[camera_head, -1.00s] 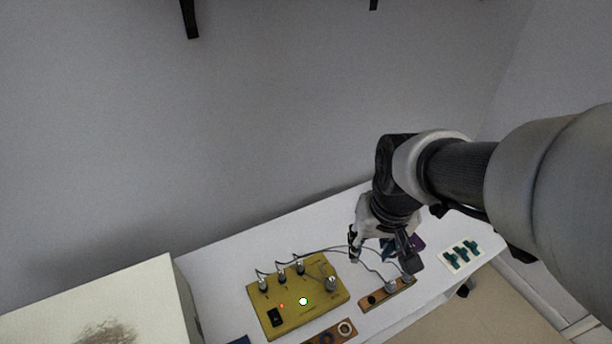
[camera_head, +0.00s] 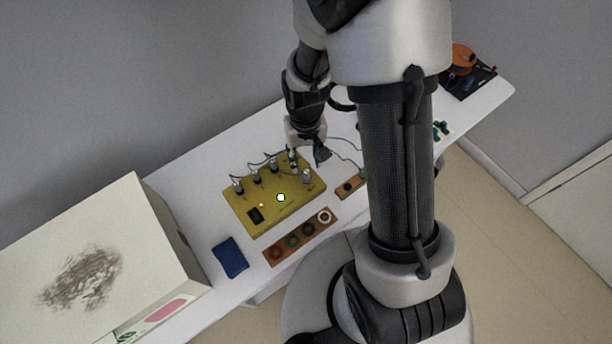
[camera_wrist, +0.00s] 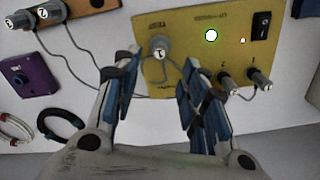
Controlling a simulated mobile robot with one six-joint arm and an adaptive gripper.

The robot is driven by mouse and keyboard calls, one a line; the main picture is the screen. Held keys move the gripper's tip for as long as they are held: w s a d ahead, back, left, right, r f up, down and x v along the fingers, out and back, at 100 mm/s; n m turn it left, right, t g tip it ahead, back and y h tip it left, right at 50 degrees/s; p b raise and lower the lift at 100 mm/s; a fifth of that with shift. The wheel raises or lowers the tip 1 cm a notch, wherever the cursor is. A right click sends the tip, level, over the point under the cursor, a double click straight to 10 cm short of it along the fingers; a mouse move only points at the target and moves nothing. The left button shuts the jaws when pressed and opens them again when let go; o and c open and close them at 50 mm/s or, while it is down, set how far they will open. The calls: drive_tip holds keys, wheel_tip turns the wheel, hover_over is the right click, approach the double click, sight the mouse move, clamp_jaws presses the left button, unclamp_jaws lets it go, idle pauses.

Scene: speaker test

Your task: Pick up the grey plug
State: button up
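Several grey plugs with cables stand on the yellow box. In the wrist view, a grey plug marked 1 (camera_wrist: 160,46) stands upright just beyond the finger gap, and it shows in the head view (camera_head: 308,177). Two others (camera_wrist: 229,82) (camera_wrist: 261,80) are right of my fingers. Plugs marked 2 (camera_wrist: 50,12) and 3 (camera_wrist: 15,24) sit at upper left. My gripper (camera_wrist: 160,88) is open and empty above the box's back edge; it also shows in the head view (camera_head: 307,157). The right finger may hide another plug. Which grey plug is meant cannot be told.
The yellow box (camera_head: 282,213) has a black switch (camera_head: 256,215) and lit lamps. Thin cables run near my fingers. A purple block (camera_wrist: 30,75) and cable loops lie left in the wrist view. A wooden strip with rings (camera_head: 300,238) and a blue pad (camera_head: 230,258) lie in front.

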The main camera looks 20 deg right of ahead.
sight(307, 171)
wheel_tip(307, 171, down, 3)
drive_tip(key=shift+r+b, duration=0.1)
drive_tip(key=shift+b, duration=0.2)
drive_tip(key=f+b, duration=0.1)
drive_tip(key=f, duration=0.2)
drive_tip(key=f+b, duration=0.1)
drive_tip(key=f, duration=0.1)
drive_tip(key=shift+s+f+b, duration=0.15)
drive_tip(key=shift+s+b, duration=0.1)
drive_tip(key=shift+b, duration=0.05)
drive_tip(key=shift+c, duration=0.5)
drive_tip(key=c, duration=0.7)
drive_tip(key=shift+r, duration=0.2)
wheel_tip(307, 171, up, 20)
drive_tip(key=p, duration=0.7)
drive_tip(key=shift+f, duration=0.1)
